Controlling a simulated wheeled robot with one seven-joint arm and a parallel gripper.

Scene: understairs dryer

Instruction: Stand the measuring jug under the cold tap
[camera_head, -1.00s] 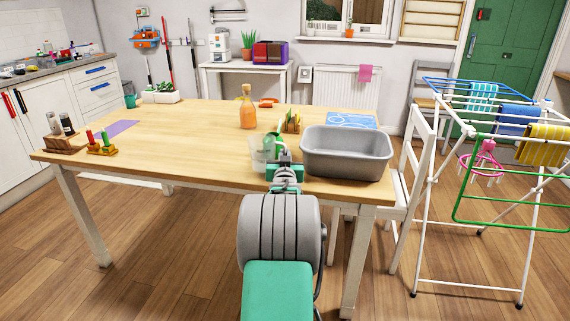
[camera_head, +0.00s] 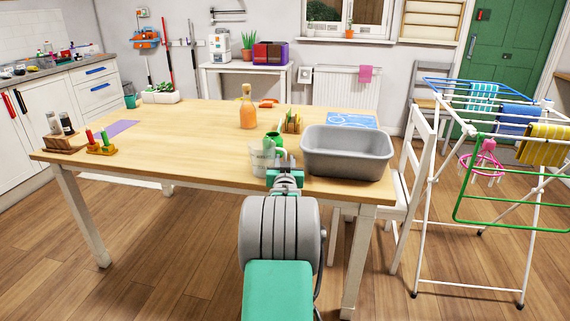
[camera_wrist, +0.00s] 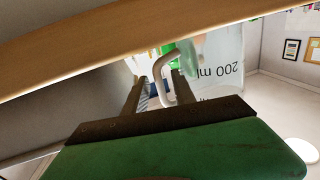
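The measuring jug (camera_head: 259,162) is clear, with dark markings, and stands near the front edge of the wooden table. My gripper (camera_head: 282,162) is just right of the jug at the table edge. In the wrist view my gripper's fingers (camera_wrist: 156,88) are apart, with the handle between them; I see a gap, so it does not look clamped. The cold tap is not identifiable in any view.
A grey basin (camera_head: 347,164) stands close on the right of my gripper. A green object (camera_head: 273,138) is behind the jug, with an orange bottle (camera_head: 247,108) farther back. A white chair and drying rack (camera_head: 428,200) stand right.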

